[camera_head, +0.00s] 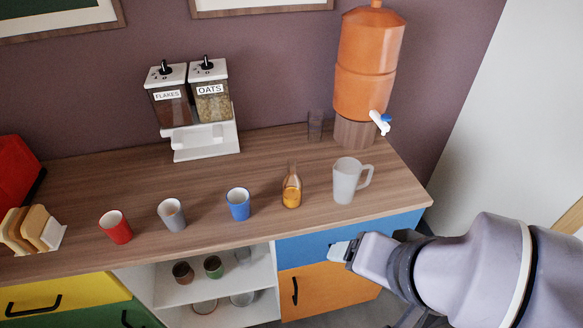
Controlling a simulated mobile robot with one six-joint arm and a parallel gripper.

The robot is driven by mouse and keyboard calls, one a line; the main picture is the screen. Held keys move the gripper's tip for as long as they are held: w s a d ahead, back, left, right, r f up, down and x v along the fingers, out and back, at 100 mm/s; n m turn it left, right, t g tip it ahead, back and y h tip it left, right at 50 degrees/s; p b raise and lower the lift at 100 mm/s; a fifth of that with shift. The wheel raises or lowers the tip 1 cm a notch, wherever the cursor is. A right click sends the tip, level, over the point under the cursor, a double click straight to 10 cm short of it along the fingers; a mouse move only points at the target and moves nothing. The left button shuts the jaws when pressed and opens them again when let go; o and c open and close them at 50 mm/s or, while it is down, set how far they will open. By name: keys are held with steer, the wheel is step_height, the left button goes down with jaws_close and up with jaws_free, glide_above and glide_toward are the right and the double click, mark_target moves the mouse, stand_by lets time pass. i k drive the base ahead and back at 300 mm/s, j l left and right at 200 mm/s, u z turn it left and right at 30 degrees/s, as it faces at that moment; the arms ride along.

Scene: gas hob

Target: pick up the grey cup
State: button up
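The grey cup (172,215) stands upright on the wooden counter (270,162), between a red cup (116,228) on its left and a blue cup (238,204) on its right. Nothing touches it. My gripper (338,251) is at the lower right, in front of the counter's front edge and well to the right of the grey cup. Its fingertips point left and look small and pale. I cannot tell whether they are apart. No object shows at them.
A carafe with orange liquid (291,189) and a frosted pitcher (347,181) stand right of the cups. A cereal dispenser (202,112) and an orange water dispenser (366,75) stand behind. The counter directly behind the grey cup is clear.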

mark_target(170, 210)
steer(key=u, duration=1.45)
steer(key=i+j+z, duration=0.15)
steer(key=z, duration=0.3)
steer(key=i+j+z, duration=0.3)
steer(key=z, duration=0.2)
steer(key=i+j+z, duration=0.2)
steer(key=j+z, duration=0.25)
steer(key=l, duration=0.1)
